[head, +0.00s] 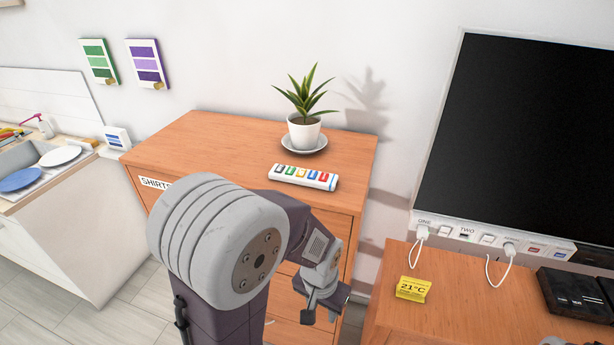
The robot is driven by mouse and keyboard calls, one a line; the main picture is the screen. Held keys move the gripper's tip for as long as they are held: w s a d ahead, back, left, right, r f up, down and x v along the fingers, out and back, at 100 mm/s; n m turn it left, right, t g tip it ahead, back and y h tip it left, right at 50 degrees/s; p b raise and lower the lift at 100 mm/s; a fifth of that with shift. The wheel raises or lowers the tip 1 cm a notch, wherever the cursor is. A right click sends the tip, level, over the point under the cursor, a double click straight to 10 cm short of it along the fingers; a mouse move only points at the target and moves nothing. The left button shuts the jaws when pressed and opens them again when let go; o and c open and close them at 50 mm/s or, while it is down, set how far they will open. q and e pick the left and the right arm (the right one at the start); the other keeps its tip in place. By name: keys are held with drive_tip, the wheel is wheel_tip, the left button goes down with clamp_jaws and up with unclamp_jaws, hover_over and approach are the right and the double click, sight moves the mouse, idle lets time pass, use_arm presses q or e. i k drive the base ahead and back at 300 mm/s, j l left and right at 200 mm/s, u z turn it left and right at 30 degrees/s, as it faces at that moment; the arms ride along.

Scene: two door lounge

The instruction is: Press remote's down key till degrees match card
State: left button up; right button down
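No degree readout is legible besides the card. My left gripper (320,315) hangs in front of the chest, below and apart from the strip. Its fingers look spread with nothing between them. My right gripper is out of view.
A potted plant (305,126) on a saucer stands behind the strip on the drawer chest (200,135). A dark TV screen (530,140) has a socket strip (470,236) below it. A black device (575,297) sits at the far right. A sink with plates is left.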

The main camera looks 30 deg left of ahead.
sight(290, 171)
drive_tip(key=u, duration=1.3)
